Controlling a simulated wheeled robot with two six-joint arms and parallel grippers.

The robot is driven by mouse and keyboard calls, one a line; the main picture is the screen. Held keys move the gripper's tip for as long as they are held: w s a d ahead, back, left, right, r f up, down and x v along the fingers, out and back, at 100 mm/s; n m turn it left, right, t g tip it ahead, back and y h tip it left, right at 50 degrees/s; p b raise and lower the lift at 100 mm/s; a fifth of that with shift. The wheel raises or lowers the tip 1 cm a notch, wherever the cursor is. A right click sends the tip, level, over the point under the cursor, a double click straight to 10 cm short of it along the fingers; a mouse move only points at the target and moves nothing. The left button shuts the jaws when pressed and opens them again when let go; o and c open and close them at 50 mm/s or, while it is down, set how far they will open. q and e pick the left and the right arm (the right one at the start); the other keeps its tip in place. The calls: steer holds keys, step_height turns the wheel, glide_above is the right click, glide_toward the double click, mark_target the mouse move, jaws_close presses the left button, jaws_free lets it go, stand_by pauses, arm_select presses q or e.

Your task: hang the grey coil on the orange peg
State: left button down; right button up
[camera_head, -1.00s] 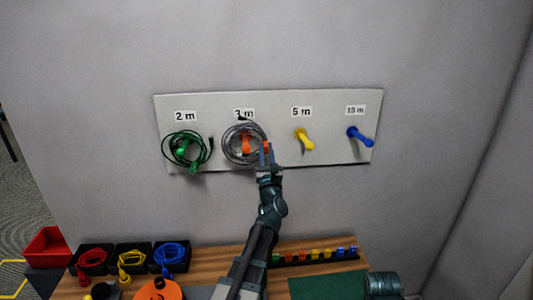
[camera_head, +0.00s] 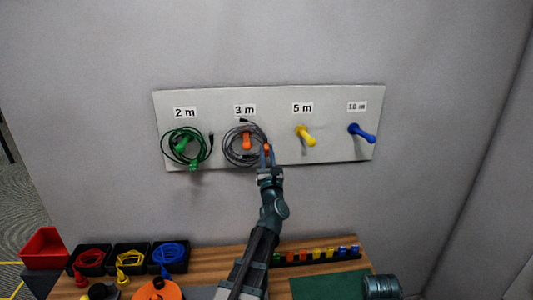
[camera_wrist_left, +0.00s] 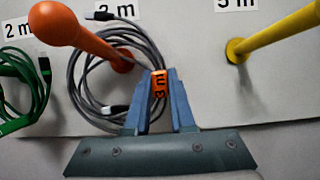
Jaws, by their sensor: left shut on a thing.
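The grey coil (camera_head: 231,158) is against the white board under the "3 m" label. The orange peg (camera_head: 246,143) shows inside its ring; in the left wrist view the peg (camera_wrist_left: 92,43) runs through the ring from the board toward the camera, its round tip in front of the coil (camera_wrist_left: 80,90). My left gripper (camera_head: 267,154) is at the coil's right side. In the left wrist view its blue fingers (camera_wrist_left: 160,90) are shut on the coil's orange "3 m" tag (camera_wrist_left: 159,84). My right gripper is not in view.
A green coil (camera_head: 178,158) hangs at the green peg to the left. The yellow peg (camera_head: 306,136) and blue peg (camera_head: 362,133) to the right are bare. Below, a wooden table (camera_head: 212,257) holds black bins with coloured cables.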

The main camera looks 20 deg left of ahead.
arm_select(q)
steer(key=c, duration=0.7)
jaws_free()
steer(key=b+v, duration=0.5)
steer(key=v, duration=0.8)
steer(key=shift+s+d+f, duration=0.1)
steer(key=shift+s+d, duration=0.2)
